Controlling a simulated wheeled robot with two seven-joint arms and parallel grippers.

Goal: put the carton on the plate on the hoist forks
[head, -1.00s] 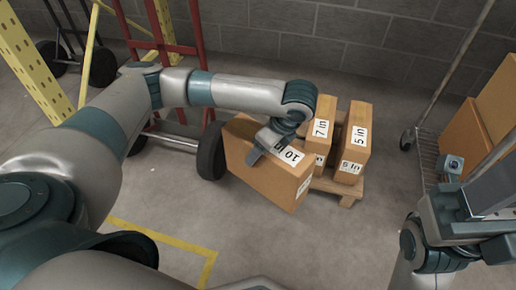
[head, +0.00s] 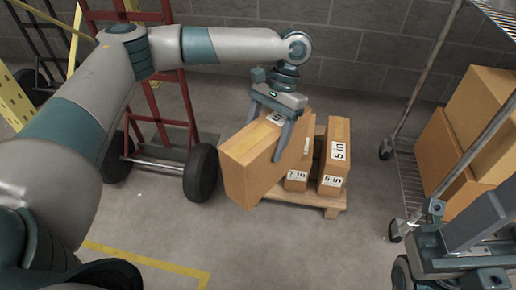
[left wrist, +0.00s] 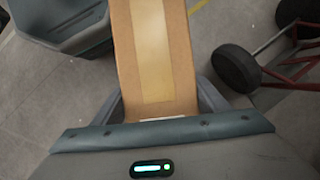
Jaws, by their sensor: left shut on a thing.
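A large brown carton (head: 262,168) with a tape strip along its top stands at the left front of the pallet group in the head view. My left gripper (head: 268,126) is shut on this carton from above, one finger on each side of its narrow top. The left wrist view shows the taped carton top (left wrist: 155,55) between the fingers (left wrist: 165,100). A white label on it is partly covered. I cannot tell whether the carton is clear of its support. My right gripper (head: 470,235) is at the lower right, its jaws unclear. I cannot make out a plate on hoist forks.
Smaller cartons (head: 335,160) stand close beside the held one on a wooden pallet (head: 328,203). A red hand truck (head: 160,100) with a black wheel (head: 201,172) is close on the left. A wire cart with cartons (head: 480,105) is at right. Floor in front is clear.

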